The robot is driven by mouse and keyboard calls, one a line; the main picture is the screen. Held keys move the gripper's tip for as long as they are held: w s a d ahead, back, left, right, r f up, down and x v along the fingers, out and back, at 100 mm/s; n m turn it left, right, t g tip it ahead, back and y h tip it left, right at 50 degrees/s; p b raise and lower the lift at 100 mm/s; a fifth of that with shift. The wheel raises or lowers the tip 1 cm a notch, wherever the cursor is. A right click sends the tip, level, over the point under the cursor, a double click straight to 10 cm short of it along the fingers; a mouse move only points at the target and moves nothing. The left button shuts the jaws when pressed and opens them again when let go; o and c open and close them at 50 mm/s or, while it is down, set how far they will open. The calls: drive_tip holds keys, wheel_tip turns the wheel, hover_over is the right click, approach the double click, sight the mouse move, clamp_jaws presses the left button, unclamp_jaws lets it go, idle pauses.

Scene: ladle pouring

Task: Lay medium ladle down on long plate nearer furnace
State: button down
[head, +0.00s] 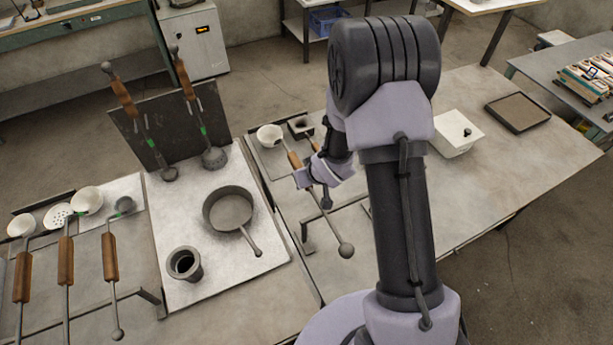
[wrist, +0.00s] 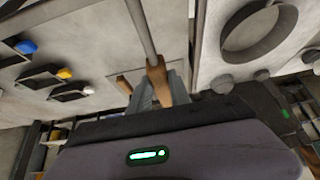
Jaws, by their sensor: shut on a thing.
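My gripper (head: 312,177) is shut on the wooden handle of a ladle. The handle (head: 293,159) shows beside the jaws in the head view, and between the fingers in the wrist view (wrist: 157,82). A metal rod ends in a ball (head: 345,250) on the near side. A pale bowl (head: 268,135) lies in line with the handle on the far side; I cannot tell whether it touches the surface below. A long plate (head: 269,160) lies under that end. Another plate (head: 128,187) at left bears several ladles. A grey cabinet with a lit display (head: 196,45), possibly the furnace, stands behind.
A pale board holds a round pan (head: 229,209) and a dark cup (head: 185,264). Two upright tools lean on a dark panel (head: 165,105).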

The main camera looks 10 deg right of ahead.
drive_tip(key=shift+f+b, duration=0.2)
drive_tip(key=shift+b, duration=0.1)
idle(0.4)
drive_tip(key=c, duration=1.1)
unclamp_jaws()
drive_tip(key=w+p+v, duration=0.1)
drive_tip(key=p+v, duration=0.3)
drive_tip(key=v, duration=0.3)
drive_tip(key=w+r+p+v, duration=0.1)
drive_tip(key=p+v, duration=0.3)
drive_tip(key=v, duration=0.4)
drive_tip(key=w+p+v, duration=0.1)
drive_tip(key=p+v, duration=0.3)
drive_tip(key=v, duration=0.4)
drive_tip(key=shift+s+a+r+p, duration=0.15)
drive_tip(key=shift+a+r+p, duration=0.15)
drive_tip(key=shift+r, duration=0.2)
